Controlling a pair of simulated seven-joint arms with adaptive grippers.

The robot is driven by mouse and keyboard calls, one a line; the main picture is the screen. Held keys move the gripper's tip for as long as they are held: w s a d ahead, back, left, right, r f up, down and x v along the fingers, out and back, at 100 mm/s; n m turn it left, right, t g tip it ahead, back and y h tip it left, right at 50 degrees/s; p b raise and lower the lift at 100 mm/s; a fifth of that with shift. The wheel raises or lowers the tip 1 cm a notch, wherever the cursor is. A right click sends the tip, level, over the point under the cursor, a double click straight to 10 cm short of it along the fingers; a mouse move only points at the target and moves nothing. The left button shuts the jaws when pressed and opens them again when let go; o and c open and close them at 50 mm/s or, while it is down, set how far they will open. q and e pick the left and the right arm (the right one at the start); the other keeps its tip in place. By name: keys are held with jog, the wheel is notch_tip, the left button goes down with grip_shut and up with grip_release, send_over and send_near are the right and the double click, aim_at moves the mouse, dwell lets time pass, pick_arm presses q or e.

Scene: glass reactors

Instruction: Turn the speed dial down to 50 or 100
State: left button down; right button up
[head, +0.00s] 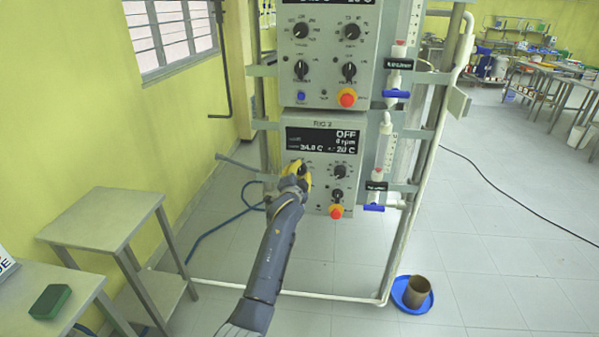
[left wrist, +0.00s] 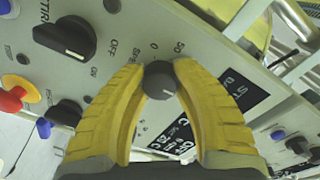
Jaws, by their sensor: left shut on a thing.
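The lower control box (head: 325,125) hangs on the rig frame. Its display (head: 323,141) reads OFF and 0 rpm, with temperatures below. The yellow fingers of my left gripper (head: 297,170) are at the left of its panel and hide the dial there in the head view. In the left wrist view the left gripper (left wrist: 160,85) is shut on the small dark speed dial (left wrist: 159,80), one finger on each side. The printed marks 0 and 50 and part of the word SPEED show beside the dial. The dial's pointer is hard to read. My right gripper is not in view.
A larger black knob (left wrist: 65,38) with OFF and ON marks sits beside the dial. A red emergency button (head: 336,211) and another dial (head: 340,171) are on the same panel. A similar upper box (head: 330,50) is above. A glass tube with a blue valve (head: 374,207) stands right.

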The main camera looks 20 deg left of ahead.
pick_arm(q)
jog(key=n, duration=0.4)
jog(key=shift+f+n+t, duration=0.1)
jog(key=shift+n+t, duration=0.2)
jog(key=shift+n, duration=1.8)
jog(key=c, duration=0.9)
grip_release()
jog(key=s, duration=0.5)
jog(key=s+d, duration=0.1)
jog(key=s, duration=0.1)
jog(key=shift+s, duration=0.25)
